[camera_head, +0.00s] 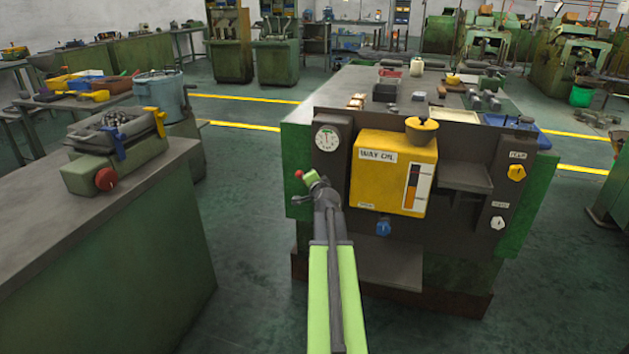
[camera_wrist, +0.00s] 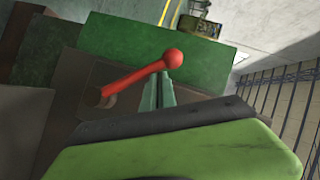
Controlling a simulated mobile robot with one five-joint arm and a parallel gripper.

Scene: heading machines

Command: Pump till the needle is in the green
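The red pump lever (camera_wrist: 135,76) has a round red ball at its end and a pivot in a dark plate. In the head view its red knob (camera_head: 299,174) shows at the left of the machine front. My gripper (camera_head: 312,182) is at the lever, just right of the knob. In the wrist view its narrow fingers (camera_wrist: 158,88) lie close together, their tips against or just under the lever near the ball. Whether they clasp it I cannot tell. The round white gauge (camera_head: 327,138) is above; its needle and any green band are too small to read.
A yellow way oil tank (camera_head: 378,185) with a sight glass is right of the gauge. A blue knob (camera_head: 383,229) is below it; yellow (camera_head: 516,172) and white (camera_head: 497,223) knobs are at the right. A workbench (camera_head: 130,215) stands left, with open floor between.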

